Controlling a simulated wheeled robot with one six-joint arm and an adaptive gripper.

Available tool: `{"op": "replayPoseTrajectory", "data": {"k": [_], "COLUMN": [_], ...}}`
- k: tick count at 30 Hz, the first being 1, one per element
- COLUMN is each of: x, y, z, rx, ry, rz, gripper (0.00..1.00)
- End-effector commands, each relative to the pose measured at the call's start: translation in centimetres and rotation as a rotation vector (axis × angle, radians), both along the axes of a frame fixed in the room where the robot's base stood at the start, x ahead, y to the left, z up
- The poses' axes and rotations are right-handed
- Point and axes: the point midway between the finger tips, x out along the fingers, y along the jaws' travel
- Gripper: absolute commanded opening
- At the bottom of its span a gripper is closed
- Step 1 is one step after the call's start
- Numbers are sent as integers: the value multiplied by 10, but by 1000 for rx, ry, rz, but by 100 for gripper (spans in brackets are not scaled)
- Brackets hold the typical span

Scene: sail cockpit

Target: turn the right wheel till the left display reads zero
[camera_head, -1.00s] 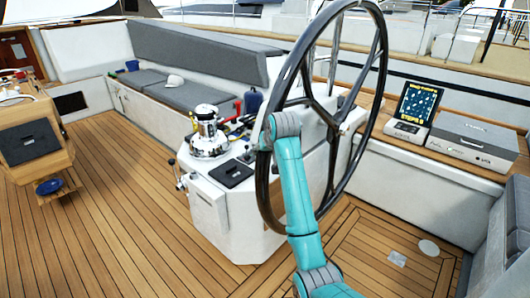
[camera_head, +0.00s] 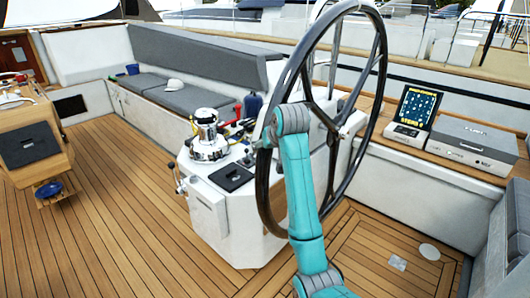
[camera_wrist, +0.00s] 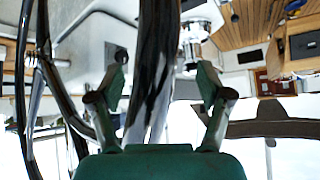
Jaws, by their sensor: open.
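The large dark steering wheel (camera_head: 378,75) stands upright on the white pedestal (camera_head: 240,215). My arm reaches up to the left part of its rim in the head view, where my gripper is mostly hidden. In the wrist view my gripper (camera_wrist: 163,78) is open, with one finger on each side of a dark glossy rim section (camera_wrist: 157,50). The fingers are apart from it, and I cannot tell the depth between them. A dark screen (camera_head: 416,107) with a grid of coloured marks and yellow text stands to the right of the wheel. Its text is too small to read surely.
A chrome winch (camera_head: 207,140) and a black box (camera_head: 231,177) sit on the pedestal left of the wheel. A grey case (camera_head: 473,140) lies beside the screen. A second console (camera_head: 30,140) stands far left. The wooden deck (camera_head: 130,220) between is clear.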

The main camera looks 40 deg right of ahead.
Motion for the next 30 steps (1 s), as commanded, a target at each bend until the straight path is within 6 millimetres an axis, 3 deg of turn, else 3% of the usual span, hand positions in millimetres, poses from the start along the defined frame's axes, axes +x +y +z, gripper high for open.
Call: {"op": "replayPoseTrajectory", "data": {"k": [3, 9, 30], "x": [-13, -27, -31], "y": [7, 14, 16], "z": [17, 33, 37], "rx": [-1, 0, 0], "ry": [-4, -2, -1], "rz": [0, 2, 2], "gripper": [78, 78, 78]}}
